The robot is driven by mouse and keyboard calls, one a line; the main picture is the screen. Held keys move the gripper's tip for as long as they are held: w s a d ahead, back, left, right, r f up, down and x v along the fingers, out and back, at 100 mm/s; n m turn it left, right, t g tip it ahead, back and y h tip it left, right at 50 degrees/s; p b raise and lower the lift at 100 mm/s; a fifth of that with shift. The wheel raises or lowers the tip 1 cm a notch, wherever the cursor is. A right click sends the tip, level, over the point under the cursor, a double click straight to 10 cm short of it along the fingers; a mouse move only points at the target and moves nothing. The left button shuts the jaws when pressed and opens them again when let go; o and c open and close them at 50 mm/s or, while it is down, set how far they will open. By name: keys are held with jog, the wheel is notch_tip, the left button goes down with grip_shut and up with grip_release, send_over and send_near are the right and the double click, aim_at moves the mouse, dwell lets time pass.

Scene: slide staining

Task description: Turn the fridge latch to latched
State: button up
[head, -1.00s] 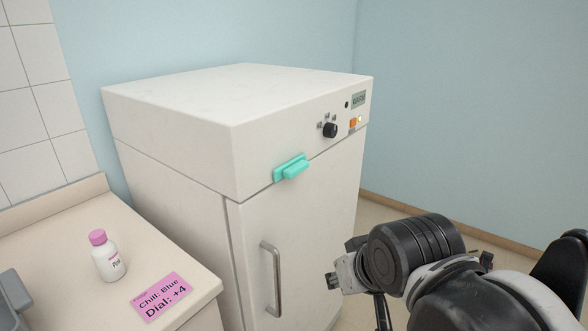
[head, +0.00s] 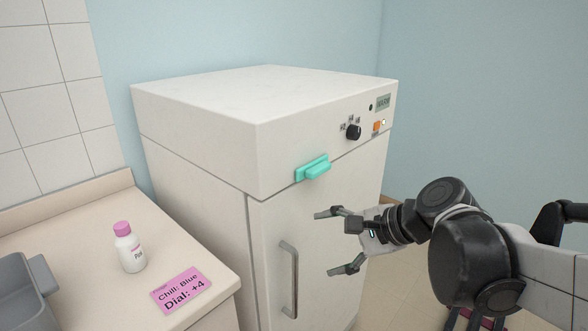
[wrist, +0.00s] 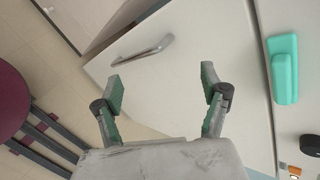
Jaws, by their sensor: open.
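The teal fridge latch (head: 313,168) sits on the front of the white fridge (head: 202,122), at the seam between the upper panel and the door (head: 268,225). Its handle bar lies along the seam. In the wrist view the teal latch (wrist: 284,68) is at the right. My gripper (head: 325,242) is open and empty in front of the door, below and to the right of the latch, and apart from it. In the wrist view my gripper's two fingers (wrist: 162,90) are spread, with the door behind them and the latch off to their right.
A grey door handle (head: 289,280) is left of my gripper. A black dial (head: 353,132), an orange switch (head: 376,127) and a small display (head: 383,103) are on the upper panel. A counter at left holds a pink-capped bottle (head: 129,248), a pink note (head: 181,289) and a grey tray (head: 22,290).

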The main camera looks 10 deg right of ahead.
jog(key=w+d+r+m+t+y+p, duration=0.1)
jog(key=w+d+r+m+t+y, duration=0.2)
jog(key=d+r+m, duration=0.35)
jog(key=m+t+p, duration=0.1)
jog(key=m+t, duration=0.3)
jog(key=m, duration=0.4)
send_near(323, 169)
jog(key=shift+n+y, duration=0.25)
jog(key=shift+y, duration=0.15)
jog(key=x, duration=1)
jog(key=shift+w+f+b, duration=0.2)
jog(key=shift+f+b, duration=0.05)
jog(key=shift+b, duration=0.15)
jog(key=shift+d, duration=0.1)
jog(key=c, duration=1.2)
jog(key=shift+o, duration=0.2)
